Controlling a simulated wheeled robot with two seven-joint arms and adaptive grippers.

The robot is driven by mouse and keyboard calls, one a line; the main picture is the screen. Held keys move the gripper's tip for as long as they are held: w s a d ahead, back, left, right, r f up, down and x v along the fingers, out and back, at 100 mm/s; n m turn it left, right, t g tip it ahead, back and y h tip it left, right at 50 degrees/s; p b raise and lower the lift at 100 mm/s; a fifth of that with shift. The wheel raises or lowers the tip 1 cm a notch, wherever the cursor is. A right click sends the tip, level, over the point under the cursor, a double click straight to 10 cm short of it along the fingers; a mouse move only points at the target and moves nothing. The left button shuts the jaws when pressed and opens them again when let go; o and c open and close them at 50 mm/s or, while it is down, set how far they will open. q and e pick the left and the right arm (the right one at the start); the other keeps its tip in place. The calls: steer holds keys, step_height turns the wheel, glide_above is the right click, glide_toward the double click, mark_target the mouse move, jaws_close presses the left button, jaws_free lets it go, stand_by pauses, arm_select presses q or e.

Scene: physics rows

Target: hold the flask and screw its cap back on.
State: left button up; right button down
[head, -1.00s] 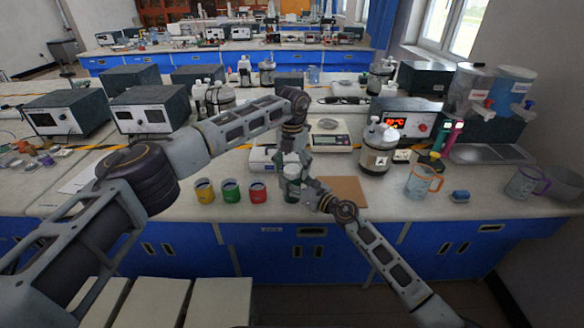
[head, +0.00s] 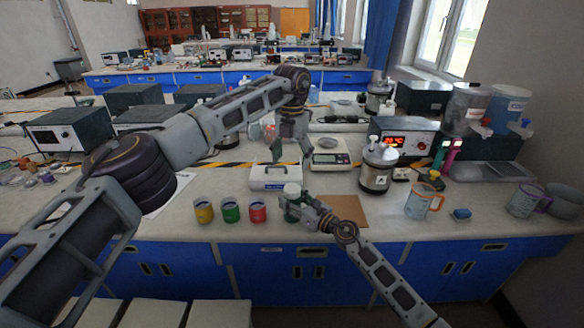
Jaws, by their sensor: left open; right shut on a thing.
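The flask (head: 291,200) is upright at the front of the bench, and its green-grey body is mostly hidden by my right gripper. Its white cap (head: 292,189) sits on top of it; whether it is fully tightened cannot be told. My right gripper (head: 296,208) comes from the lower right and is shut on the flask's body. My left gripper (head: 291,154) points down above the cap, with its fingers spread and empty, clear of the cap.
Yellow (head: 203,211), green (head: 230,210) and red (head: 257,211) cups stand left of the flask. A white device (head: 272,178) and a scale (head: 330,156) are behind it. A brown board (head: 347,209) lies right. An orange-handled jug (head: 419,203) stands farther right.

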stand_by(0.4)
steer(key=c, duration=0.5)
jaws_free()
steer(key=shift+s+d, duration=0.1)
steer(key=shift+d, duration=0.05)
steer(key=shift+v, duration=5.85)
